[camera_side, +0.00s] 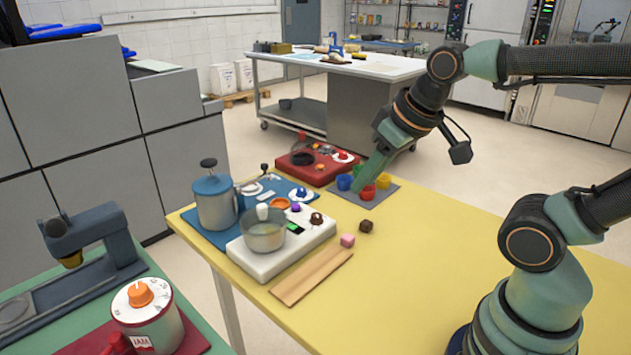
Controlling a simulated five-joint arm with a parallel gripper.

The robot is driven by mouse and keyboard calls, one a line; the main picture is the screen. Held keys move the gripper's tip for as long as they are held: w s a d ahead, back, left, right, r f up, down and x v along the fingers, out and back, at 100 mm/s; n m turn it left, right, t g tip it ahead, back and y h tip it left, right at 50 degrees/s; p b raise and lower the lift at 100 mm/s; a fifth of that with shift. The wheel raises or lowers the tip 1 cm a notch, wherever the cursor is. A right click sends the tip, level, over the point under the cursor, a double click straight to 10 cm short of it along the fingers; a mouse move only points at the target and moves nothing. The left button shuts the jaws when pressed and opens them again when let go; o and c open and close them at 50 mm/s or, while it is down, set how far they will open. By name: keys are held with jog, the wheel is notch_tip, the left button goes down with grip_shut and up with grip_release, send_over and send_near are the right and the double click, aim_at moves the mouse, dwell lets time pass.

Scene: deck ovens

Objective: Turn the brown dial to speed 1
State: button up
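The brown dial (316,218) sits on the right part of a white appliance (283,257) on the yellow table. A purple knob (296,207) and a small green display (295,228) are near it on the same appliance. The dial's marks and setting are too small to read. My gripper (362,188) points down over the grey mat with coloured cups, behind and to the right of the dial and apart from it. Its green fingers look close together from this side, and I cannot tell whether they are open or shut.
Red, blue and yellow cups (383,181) are around my gripper.

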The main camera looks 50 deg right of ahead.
jog(key=o, duration=0.5)
jog(key=shift+w+d+r, duration=0.1)
jog(key=shift+w+r, duration=0.05)
jog(key=shift+w, duration=0.15)
jog(key=m+g, duration=0.5)
jog(key=g, duration=0.1)
send_over(316, 215)
notch_tip(316, 215, down, 9)
notch_tip(316, 215, down, 12)
jog(key=shift+d, duration=0.1)
grip_shut()
